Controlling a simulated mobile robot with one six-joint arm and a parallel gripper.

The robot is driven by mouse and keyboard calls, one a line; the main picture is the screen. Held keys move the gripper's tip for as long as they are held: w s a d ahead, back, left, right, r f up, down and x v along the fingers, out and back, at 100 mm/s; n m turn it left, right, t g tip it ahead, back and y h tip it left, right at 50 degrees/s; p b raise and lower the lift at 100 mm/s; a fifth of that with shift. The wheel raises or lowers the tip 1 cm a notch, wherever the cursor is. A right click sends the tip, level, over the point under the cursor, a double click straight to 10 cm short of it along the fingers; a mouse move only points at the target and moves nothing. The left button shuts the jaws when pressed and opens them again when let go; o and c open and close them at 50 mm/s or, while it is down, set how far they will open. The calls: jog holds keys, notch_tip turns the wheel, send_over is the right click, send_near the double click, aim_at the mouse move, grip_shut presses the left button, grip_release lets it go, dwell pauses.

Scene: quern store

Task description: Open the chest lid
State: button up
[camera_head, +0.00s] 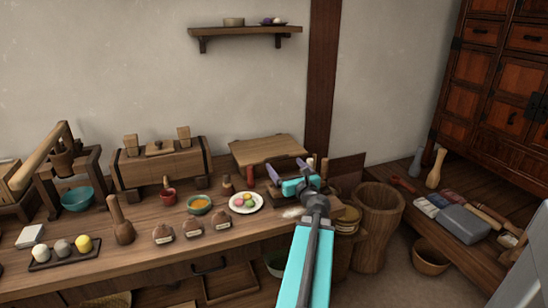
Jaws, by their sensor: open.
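A low wooden box with a flat light-brown lid (266,149) stands at the back of the long counter, against the wall; I take it to be the chest. Its lid looks down. Much of its front is hidden behind my gripper and small items. My gripper (288,168) has its two purple fingers spread apart with nothing seen between them. It shows in front of the box's right part; I cannot tell if it touches.
A plate of coloured balls (246,203), an orange-filled bowl (199,205) and small jars crowd the counter (140,258). A banded wooden block (160,170) stands left of the box. A tall wooden mortar (373,222) stands right of the counter. A shelf (245,31) hangs above.

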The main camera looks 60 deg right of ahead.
aim_at(275, 153)
jog(key=x, duration=0.2)
jog(key=shift+w+d, duration=0.2)
jog(key=shift+b+x, duration=0.3)
jog(key=shift+x, duration=4.3)
jog(key=c, duration=1.2)
jog(key=shift+c, duration=0.2)
jog(key=shift+r+p, duration=0.25)
jog(key=shift+p, duration=0.3)
